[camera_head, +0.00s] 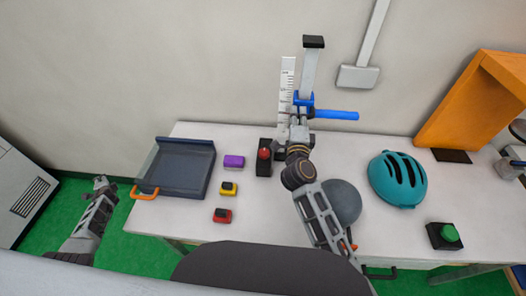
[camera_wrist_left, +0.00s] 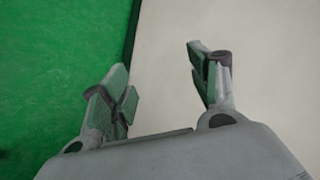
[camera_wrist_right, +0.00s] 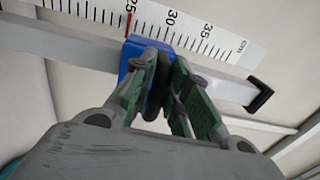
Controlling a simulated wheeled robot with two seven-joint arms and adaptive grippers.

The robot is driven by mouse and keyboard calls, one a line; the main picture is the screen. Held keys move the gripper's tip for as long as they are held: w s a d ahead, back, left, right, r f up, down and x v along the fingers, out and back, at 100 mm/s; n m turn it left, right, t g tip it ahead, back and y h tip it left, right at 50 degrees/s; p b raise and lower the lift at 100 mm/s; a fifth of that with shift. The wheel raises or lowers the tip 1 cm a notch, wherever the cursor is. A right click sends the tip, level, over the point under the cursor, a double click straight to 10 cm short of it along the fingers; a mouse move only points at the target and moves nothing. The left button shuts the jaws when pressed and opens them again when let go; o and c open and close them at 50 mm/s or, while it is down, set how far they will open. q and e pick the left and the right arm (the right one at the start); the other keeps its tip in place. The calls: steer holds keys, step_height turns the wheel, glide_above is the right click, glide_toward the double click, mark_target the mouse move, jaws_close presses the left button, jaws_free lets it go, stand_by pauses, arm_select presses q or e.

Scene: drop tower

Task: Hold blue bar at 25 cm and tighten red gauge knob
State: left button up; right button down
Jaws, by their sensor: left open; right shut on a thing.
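The blue bar (camera_head: 337,115) sticks out to the right from a blue slider (camera_head: 304,100) on the upright grey post at the back of the table. In the right wrist view the blue slider (camera_wrist_right: 134,55) lies by a red line at the 25 mark of the ruler (camera_wrist_right: 185,25). My right gripper (camera_head: 299,122) is shut on the blue part at the post; its fingers (camera_wrist_right: 160,75) hide where they touch. A red round knob (camera_head: 264,154) sits on a dark block left of the post. My left gripper (camera_head: 101,183) is open and empty, left of the table; its fingers also show apart (camera_wrist_left: 163,75).
A dark tray (camera_head: 176,167) with an orange handle stands at the table's left. A teal helmet (camera_head: 398,179), green button (camera_head: 444,235) and orange panel (camera_head: 474,105) are at the right.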

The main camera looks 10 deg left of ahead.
arm_select(q)
steer(key=w+r+m+t+y, duration=0.1)
steer(key=w+r+t+y, duration=0.1)
steer(key=w+r, duration=1.55)
steer(key=w+d+r+n+h, duration=0.1)
steer(key=w+d+r+n, duration=0.15)
steer(key=d, duration=0.55)
steer(key=w+d+r+n+h, duration=0.1)
steer(key=w+d+r+h, duration=0.2)
steer(key=d, duration=0.6)
steer(key=d+r+n+g+h, duration=0.1)
steer(key=d+r+h, duration=0.15)
steer(key=d, duration=1.15)
steer(key=d+r+h, duration=0.1)
steer(key=d+h, duration=0.2)
steer(key=d, duration=1.2)
steer(key=s+d+r+m+g+h, duration=0.1)
steer(key=s+d+r+g+h, duration=0.1)
steer(key=s+d, duration=0.5)
steer(key=s+d+r+m+g+h, duration=0.1)
steer(key=s+d, duration=0.6)
steer(key=d, duration=1)
steer(key=shift+d+r+m+g+h, duration=0.25)
steer(key=shift+r+m+g+h, duration=0.15)
steer(key=shift+m+g+h, duration=0.45)
